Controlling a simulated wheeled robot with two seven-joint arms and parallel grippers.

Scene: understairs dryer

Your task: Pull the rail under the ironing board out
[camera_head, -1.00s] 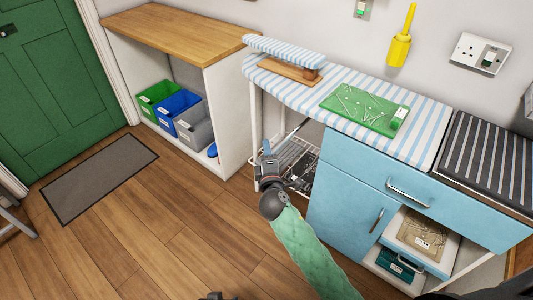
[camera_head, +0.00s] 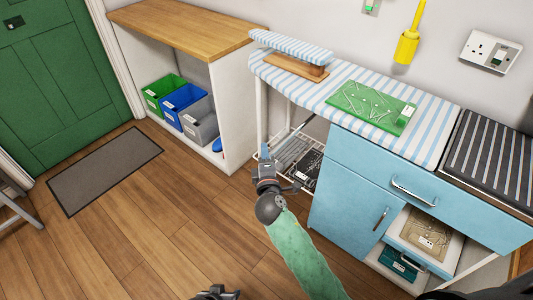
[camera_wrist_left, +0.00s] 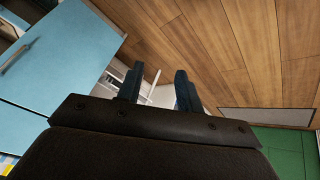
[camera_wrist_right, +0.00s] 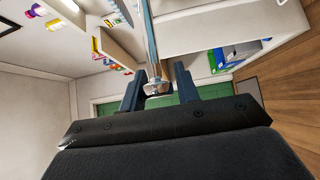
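The ironing board (camera_head: 330,85) has a blue-and-white striped top and spans the upper middle of the head view. Under it a slim grey rail (camera_head: 298,131) shows above a wire rack. My right gripper (camera_head: 266,155) is low in front of this space. In the right wrist view a pale bar, seemingly the rail (camera_wrist_right: 150,35), runs down to a rounded end between the fingers of my right gripper (camera_wrist_right: 160,82). These fingers stand apart; contact cannot be told. My left gripper (camera_head: 218,293) is at the bottom edge, and its fingers are apart and empty in the left wrist view (camera_wrist_left: 157,85).
A wire rack (camera_head: 283,157) sits under the board. Blue drawers and a cupboard (camera_head: 355,190) stand on the right. A white unit with a wooden top (camera_head: 185,35) holds several bins on the left. The wooden floor (camera_head: 150,225) in front is clear, with a grey mat (camera_head: 105,170).

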